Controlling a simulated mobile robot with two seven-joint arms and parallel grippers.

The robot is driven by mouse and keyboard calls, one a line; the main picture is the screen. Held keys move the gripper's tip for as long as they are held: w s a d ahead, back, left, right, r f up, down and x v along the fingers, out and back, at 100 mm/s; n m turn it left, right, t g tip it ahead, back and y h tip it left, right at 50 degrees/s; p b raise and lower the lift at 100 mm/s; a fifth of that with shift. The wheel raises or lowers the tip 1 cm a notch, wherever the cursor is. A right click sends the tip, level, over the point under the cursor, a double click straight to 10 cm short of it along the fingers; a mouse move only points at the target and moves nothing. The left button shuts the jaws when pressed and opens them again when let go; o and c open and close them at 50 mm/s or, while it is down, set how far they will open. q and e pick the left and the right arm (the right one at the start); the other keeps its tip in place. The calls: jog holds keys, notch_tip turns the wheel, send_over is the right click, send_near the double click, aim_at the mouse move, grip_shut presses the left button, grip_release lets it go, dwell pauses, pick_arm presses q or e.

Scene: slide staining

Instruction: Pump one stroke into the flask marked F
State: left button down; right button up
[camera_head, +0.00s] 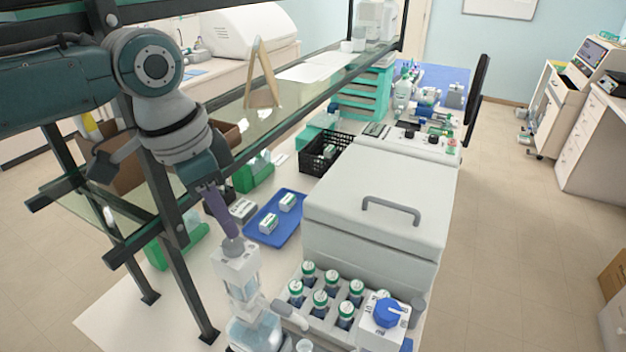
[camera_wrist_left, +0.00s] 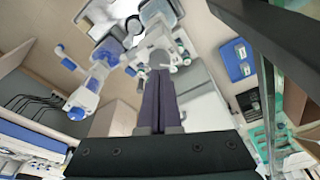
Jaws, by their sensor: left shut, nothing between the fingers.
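My left gripper (camera_head: 231,236) reaches down with its dark purple fingers shut and empty. Its tips are at or just above the top of a white-headed pump dispenser (camera_head: 238,266) on a clear bottle; I cannot tell if they touch. The shut fingers (camera_wrist_left: 160,75) also show in the left wrist view. A second dispenser with a blue knob (camera_head: 388,312) stands to the right in the head view. A small clear vessel (camera_head: 305,345) is at the bottom edge, partly cut off. I cannot read a letter F on any flask. My right gripper is not in view.
Several green-capped bottles (camera_head: 320,298) stand in a rack right of the pump. A large white lidded box (camera_head: 375,215) stands behind them. A blue tray (camera_head: 262,237) with small boxes lies behind the pump. A glass shelf (camera_head: 290,95) on dark posts runs close to my left arm.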

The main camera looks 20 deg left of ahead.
aim_at(232, 242)
pick_arm(q)
jog(key=shift+f, duration=0.15)
jog(key=shift+f+b, duration=1.2)
jog(key=shift+f, duration=0.35)
dwell(0.5)
jog(key=shift+r+p, duration=0.1)
jog(key=shift+p, duration=0.25)
jog(key=shift+r+p, duration=1.55)
jog(key=shift+p, duration=0.2)
